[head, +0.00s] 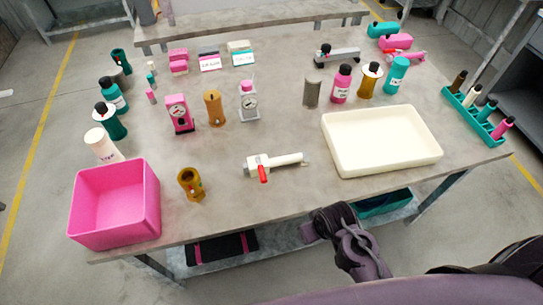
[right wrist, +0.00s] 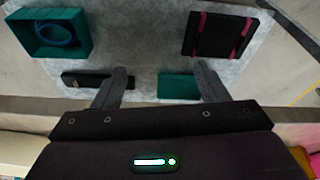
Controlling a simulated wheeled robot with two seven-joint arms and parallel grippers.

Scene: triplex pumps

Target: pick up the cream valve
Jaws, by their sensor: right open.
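The cream valve (head: 273,164) lies on the table near the middle of its front edge. It has a long cream body pointing right and a red handle (head: 263,174) toward me. My right gripper (head: 309,231) is beyond the table's front edge, to the right of the valve and nearer me, apart from it. In the right wrist view my right gripper (right wrist: 162,76) has its two fingers spread with nothing between them. The valve is not visible in that view. My left gripper is not in view.
A cream tray (head: 384,168) stands right of the valve, and a pink bin (head: 115,207) and brown valve (head: 191,184) to its left. Several bottles and gauges stand behind. The lower shelf holds a teal box (right wrist: 48,35) and a black item (right wrist: 215,38). Table around the valve is clear.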

